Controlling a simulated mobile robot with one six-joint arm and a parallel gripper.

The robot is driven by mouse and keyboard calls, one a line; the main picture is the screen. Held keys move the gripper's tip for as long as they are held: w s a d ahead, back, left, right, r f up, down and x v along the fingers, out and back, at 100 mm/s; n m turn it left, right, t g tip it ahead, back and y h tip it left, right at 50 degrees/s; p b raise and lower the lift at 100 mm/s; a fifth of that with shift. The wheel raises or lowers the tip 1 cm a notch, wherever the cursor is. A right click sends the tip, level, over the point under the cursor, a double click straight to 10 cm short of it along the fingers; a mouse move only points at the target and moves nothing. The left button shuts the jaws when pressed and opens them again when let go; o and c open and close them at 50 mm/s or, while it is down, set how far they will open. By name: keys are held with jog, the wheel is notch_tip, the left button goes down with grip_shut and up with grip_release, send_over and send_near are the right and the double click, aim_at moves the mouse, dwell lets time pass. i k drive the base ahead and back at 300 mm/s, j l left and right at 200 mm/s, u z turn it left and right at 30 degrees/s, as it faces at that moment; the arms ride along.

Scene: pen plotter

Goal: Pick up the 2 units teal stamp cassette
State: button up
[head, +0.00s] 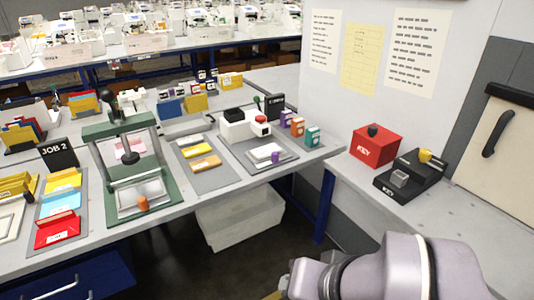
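A small teal cassette (312,137) with a pale label stands upright near the front right corner of the long grey table. Its label is too small to read. An orange cassette (298,127) and a purple cassette (285,118) stand in a row behind it to the left. Links of my arm show at the bottom right, well below and apart from the teal cassette. My gripper's fingers are not visible at the bottom edge.
A grey mat (240,150) with a white and red device lies left of the cassettes. A green press (125,160) stands further left. A red KEY box (376,147) and a black KEY base (410,176) sit on the right counter. A white bin (240,220) is under the table.

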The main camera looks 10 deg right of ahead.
aim_at(313, 135)
jog(key=i+l+z, duration=0.15)
jog(key=i, duration=0.5)
jog(key=i+l+z, duration=0.1)
jog(key=i, duration=0.5)
jog(key=l, duration=0.1)
